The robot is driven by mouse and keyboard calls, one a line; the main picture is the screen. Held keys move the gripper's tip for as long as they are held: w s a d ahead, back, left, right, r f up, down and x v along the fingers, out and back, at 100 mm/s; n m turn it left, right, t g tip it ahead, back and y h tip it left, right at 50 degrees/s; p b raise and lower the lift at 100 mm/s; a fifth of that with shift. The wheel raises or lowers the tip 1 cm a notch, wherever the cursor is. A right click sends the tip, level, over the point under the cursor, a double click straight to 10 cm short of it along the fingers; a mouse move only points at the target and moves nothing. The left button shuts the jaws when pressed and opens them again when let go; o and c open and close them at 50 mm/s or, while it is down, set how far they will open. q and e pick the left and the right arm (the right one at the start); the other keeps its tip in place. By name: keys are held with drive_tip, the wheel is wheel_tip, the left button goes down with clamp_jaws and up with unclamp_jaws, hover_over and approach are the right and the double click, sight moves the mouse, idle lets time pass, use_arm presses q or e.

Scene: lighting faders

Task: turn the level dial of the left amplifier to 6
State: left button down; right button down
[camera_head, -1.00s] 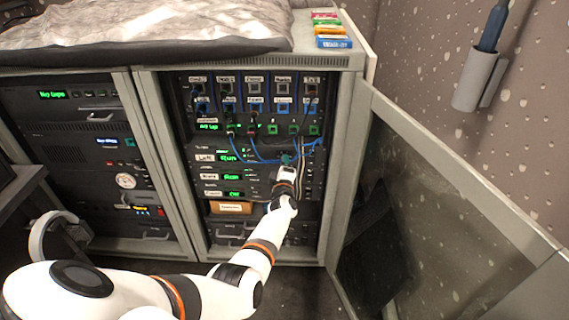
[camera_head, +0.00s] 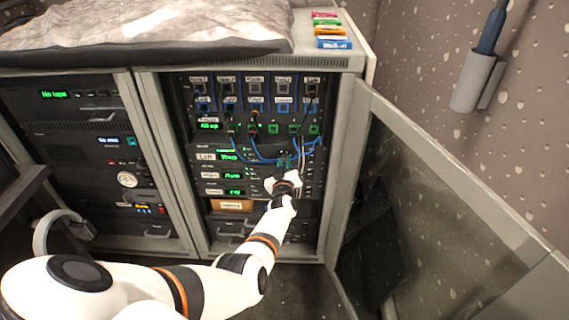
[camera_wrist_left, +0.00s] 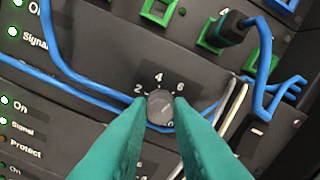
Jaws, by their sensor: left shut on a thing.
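The level dial (camera_wrist_left: 160,106) is a small grey round knob on a dark amplifier panel, with the numbers 2, 4 and 6 printed around it in the left wrist view. My left gripper (camera_wrist_left: 160,118) has teal fingers, one on each side of the dial, and is shut on it. In the head view my left gripper (camera_head: 287,164) is at the amplifier labelled Left (camera_head: 206,156), and its fingers and wrist hide the dial. I cannot read clearly which number the dial points to. My right gripper is not in view.
Green-framed sockets (camera_wrist_left: 215,35) sit above. The open cabinet door (camera_head: 440,200) stands to the right of my arm.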

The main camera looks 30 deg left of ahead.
use_arm(q)
drive_tip(key=shift+d+f+m, duration=0.1)
drive_tip(key=shift+m, duration=0.4)
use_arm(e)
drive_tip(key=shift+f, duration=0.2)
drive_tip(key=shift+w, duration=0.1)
use_arm(q)
drive_tip(key=c, duration=1.4)
unclamp_jaws()
drive_tip(key=shift+c, duration=0.2)
drive_tip(key=shift+o, duration=0.7)
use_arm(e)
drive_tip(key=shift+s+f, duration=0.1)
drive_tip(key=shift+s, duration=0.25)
